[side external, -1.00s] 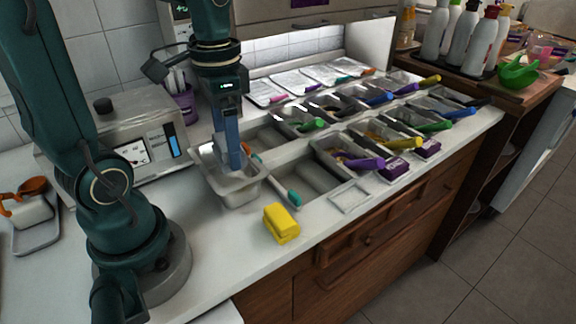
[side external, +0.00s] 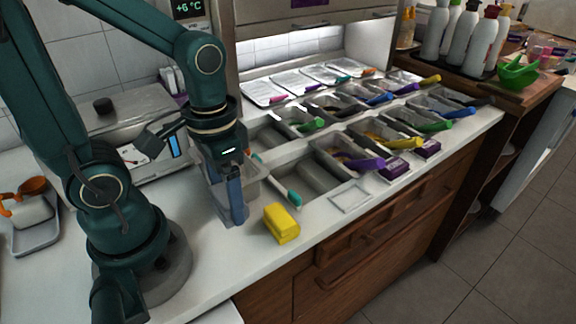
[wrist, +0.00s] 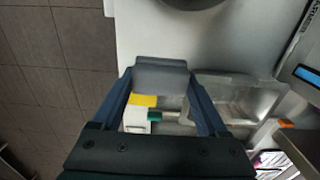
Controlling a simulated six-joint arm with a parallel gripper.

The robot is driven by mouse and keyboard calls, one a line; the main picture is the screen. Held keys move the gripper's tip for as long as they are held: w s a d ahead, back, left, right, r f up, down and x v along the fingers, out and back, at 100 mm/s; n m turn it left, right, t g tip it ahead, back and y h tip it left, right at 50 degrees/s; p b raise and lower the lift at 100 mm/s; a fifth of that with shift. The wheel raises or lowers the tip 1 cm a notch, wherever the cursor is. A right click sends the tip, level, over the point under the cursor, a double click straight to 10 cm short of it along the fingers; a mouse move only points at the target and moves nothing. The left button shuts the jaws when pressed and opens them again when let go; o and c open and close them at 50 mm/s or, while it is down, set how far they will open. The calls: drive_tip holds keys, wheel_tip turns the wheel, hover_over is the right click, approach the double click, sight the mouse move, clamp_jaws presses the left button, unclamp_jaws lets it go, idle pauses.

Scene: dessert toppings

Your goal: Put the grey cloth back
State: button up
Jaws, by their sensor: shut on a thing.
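My gripper (side external: 233,216) is low over the white counter, in front of the metal pan (side external: 252,197) and left of the yellow sponge (side external: 281,224). In the wrist view my gripper (wrist: 162,84) is shut on a flat grey piece, the grey cloth (wrist: 162,74), spanning between the fingertips. The fingers hide most of the cloth in the side view, and I cannot tell whether it touches the counter. The pan (wrist: 235,97) shows right of the fingers in the wrist view, and part of the sponge (wrist: 143,100) shows between them.
A teal-handled tool (side external: 293,197) lies by the empty well right of the pan. Topping bins with coloured scoops (side external: 365,163) run to the right. A grey machine (side external: 135,150) stands behind, and a small tray (side external: 38,238) is at left.

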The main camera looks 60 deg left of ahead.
hover_over(250, 254)
wheel_tip(250, 254, down, 3)
drive_tip(key=shift+r, duration=0.1)
drive_tip(key=shift+f, duration=1.95)
drive_tip(key=shift+f, duration=0.2)
drive_tip(key=o, duration=1.1)
drive_tip(key=a+r+t, duration=0.1)
drive_tip(key=r+t, duration=0.1)
drive_tip(key=r, duration=0.3)
drive_tip(key=a+r+t, duration=0.1)
drive_tip(key=r, duration=0.4)
drive_tip(key=a+r+t, duration=0.1)
drive_tip(key=r+t, duration=0.1)
drive_tip(key=r, duration=0.3)
drive_tip(key=shift+w+t, duration=0.2)
drive_tip(key=shift+t, duration=0.1)
